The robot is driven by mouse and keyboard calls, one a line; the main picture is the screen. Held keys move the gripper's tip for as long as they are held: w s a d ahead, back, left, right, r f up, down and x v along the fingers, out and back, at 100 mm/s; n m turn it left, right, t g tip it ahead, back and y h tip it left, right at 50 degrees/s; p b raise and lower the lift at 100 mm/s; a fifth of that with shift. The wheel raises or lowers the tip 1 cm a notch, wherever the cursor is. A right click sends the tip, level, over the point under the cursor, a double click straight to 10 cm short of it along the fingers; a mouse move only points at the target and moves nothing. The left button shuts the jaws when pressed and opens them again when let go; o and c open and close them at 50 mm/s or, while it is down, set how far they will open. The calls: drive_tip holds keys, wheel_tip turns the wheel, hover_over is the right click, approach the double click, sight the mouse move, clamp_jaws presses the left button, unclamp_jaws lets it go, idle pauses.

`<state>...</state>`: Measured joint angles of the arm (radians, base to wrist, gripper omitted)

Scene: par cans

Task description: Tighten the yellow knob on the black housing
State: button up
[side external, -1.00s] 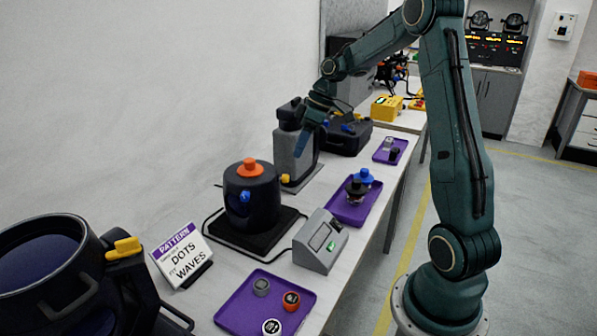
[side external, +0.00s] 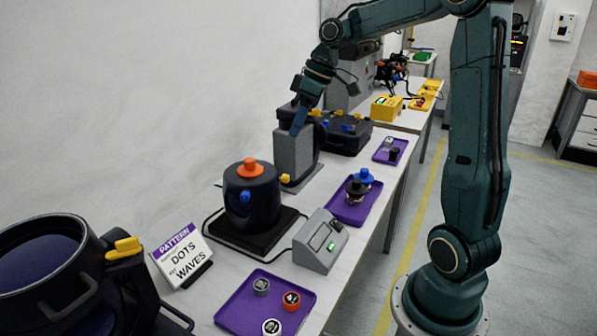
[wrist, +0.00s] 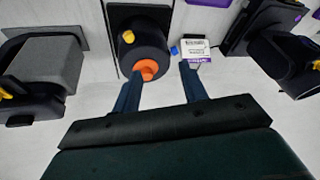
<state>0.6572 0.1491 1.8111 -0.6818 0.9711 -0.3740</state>
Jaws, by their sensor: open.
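A round black housing (side external: 252,200) with an orange top knob (side external: 249,168) stands on a black pad. Its blue knob (side external: 245,196) faces the side camera, and a yellow knob (side external: 285,178) shows at its right edge. In the wrist view the housing (wrist: 140,50) has the yellow knob (wrist: 128,37) on its upper face and the orange knob nearer to me. My gripper (side external: 297,128) is open and empty, its blue fingers above the housing's level, overlapping the grey block in the side view.
A large black can (side external: 40,260) with another yellow knob (side external: 123,248) is at front left. A pattern sign (side external: 180,256), a grey control box (side external: 320,241) and purple trays (side external: 235,306) surround it.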

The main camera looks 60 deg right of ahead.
drive_tip(key=s+a+r+m+h, duration=0.1)
drive_tip(key=s+a+r+m, duration=0.1)
drive_tip(key=s+a, duration=0.6)
drive_tip(key=shift+s+a+r+t+h, duration=0.35)
drive_tip(key=shift+a+r, duration=0.35)
drive_tip(key=shift+a, duration=1.6)
drive_tip(key=w+d+f+n+y, duration=0.1)
drive_tip(key=w+d+f, duration=0.1)
drive_tip(key=d, duration=0.5)
drive_tip(key=w+d+f+n, duration=0.1)
drive_tip(key=w+d+f, duration=0.1)
drive_tip(key=w+d, duration=0.2)
drive_tip(key=w+d+f+y, duration=0.1)
drive_tip(key=w+d+f, duration=0.2)
drive_tip(key=d, duration=0.6)
drive_tip(key=shift+w+d+n+g+y, duration=0.35)
drive_tip(key=shift+w+d+n+g, duration=0.05)
drive_tip(key=shift+w+g, duration=0.05)
drive_tip(key=shift+f, duration=0.1)
